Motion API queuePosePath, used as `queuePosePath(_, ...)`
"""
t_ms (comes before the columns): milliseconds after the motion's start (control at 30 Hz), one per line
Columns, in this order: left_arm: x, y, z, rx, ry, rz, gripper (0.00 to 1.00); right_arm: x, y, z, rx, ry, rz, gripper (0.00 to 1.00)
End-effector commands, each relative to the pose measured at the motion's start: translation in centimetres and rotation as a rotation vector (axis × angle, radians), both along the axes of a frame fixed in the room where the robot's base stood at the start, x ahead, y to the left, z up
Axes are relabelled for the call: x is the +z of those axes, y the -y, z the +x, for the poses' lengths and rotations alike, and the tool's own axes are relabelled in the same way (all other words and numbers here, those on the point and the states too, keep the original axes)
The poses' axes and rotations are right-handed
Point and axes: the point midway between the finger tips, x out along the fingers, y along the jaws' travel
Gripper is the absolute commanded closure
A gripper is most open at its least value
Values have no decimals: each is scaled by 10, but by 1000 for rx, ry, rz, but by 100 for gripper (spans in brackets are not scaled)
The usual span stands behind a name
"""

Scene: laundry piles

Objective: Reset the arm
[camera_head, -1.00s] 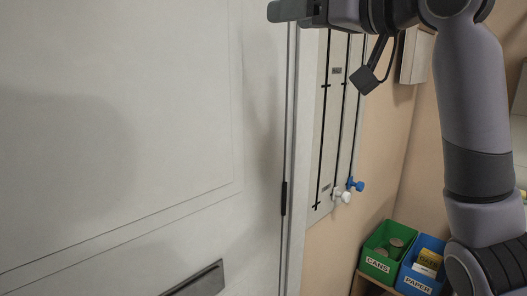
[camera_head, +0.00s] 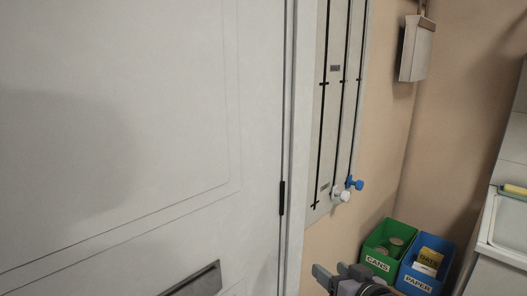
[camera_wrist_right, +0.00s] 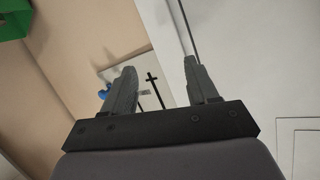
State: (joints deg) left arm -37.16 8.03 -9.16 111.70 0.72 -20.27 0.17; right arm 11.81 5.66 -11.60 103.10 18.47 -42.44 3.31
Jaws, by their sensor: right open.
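My right gripper (camera_head: 340,274) is low in the head view, at the bottom edge, in front of the wall below the panel. Its two fingers are apart and nothing is between them. In the right wrist view, the same gripper (camera_wrist_right: 163,88) is open and empty, with the wall panel and the door edge behind it. My left gripper does not show in either view.
A large pale door (camera_head: 130,120) fills the left. A wall panel (camera_head: 334,110) with blue and white knobs is beside it. A green CANS bin (camera_head: 377,261) and a blue PAPER bin (camera_head: 419,281) stand low right. A white box (camera_head: 415,50) hangs on the wall.

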Motion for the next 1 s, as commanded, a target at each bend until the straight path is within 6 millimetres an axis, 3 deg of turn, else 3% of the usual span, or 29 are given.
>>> queuePosePath(33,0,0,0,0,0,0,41,-28,5,-17,-14,-29,-17,41)
queuePosePath(200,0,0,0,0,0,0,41,-96,21,-73,-50,-92,-80,41)
queuePosePath(400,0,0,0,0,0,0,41,-160,37,-153,-67,-165,-168,41)
queuePosePath(500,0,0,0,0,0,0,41,-182,43,-192,-66,-195,-209,41)
queuePosePath(600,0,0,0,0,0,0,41,-197,48,-225,-61,-220,-243,41)
queuePosePath(733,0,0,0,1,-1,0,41,-206,51,-252,-54,-237,-270,41)
queuePosePath(1000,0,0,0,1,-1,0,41,-209,52,-262,-50,-243,-282,41)
